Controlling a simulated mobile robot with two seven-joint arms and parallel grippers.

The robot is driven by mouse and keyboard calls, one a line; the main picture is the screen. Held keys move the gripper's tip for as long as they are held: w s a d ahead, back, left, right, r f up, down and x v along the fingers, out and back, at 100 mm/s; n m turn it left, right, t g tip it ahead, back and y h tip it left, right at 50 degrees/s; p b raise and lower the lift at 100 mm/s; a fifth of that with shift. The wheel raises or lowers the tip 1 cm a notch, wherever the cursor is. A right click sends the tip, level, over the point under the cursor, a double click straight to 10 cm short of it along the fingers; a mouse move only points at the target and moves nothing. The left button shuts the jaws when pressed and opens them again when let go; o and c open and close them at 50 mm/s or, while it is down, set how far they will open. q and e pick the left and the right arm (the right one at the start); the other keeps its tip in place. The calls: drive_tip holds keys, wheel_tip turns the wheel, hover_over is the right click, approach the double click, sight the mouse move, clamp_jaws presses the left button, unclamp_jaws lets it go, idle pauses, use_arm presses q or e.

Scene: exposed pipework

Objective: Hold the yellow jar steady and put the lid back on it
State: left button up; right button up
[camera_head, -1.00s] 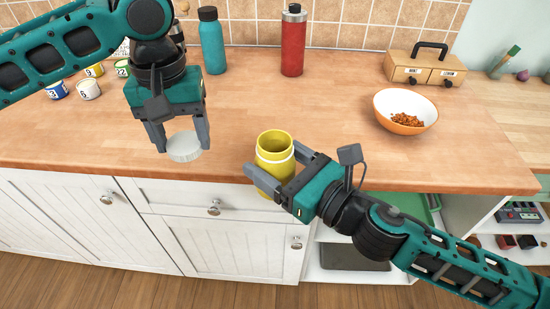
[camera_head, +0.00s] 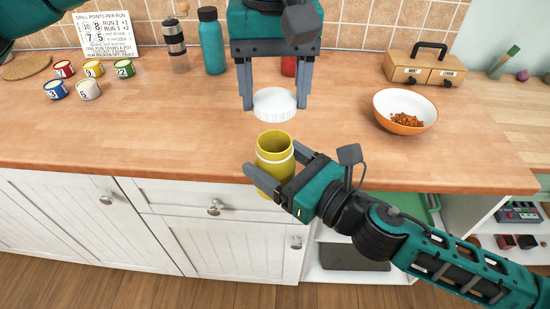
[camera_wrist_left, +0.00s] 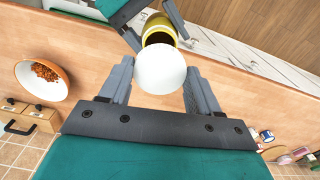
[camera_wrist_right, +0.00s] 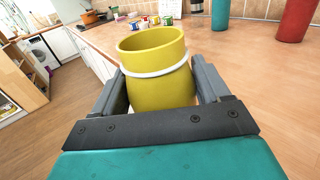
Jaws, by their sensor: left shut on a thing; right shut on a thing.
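The yellow jar (camera_head: 274,150) is open at the top, with a white ring below its rim. My right gripper (camera_head: 270,178) is shut on the jar's sides near the counter's front edge; the right wrist view shows the jar (camera_wrist_right: 158,85) upright between the fingers. The white lid (camera_head: 274,104) is held by my left gripper (camera_head: 275,100), above and apart from the jar's mouth. In the left wrist view the lid (camera_wrist_left: 160,69) sits between the fingertips and partly covers the view of the jar (camera_wrist_left: 160,28).
The wooden counter (camera_head: 180,130) is clear around the jar. An orange bowl of brown bits (camera_head: 405,110) stands to the right, a wooden box (camera_head: 425,68) behind it.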

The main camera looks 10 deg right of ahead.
use_arm(q)
drive_tip(key=shift+f, duration=0.15)
drive_tip(key=shift+f, duration=1.9)
drive_tip(key=shift+f, duration=0.85)
drive_tip(key=shift+f, duration=0.55)
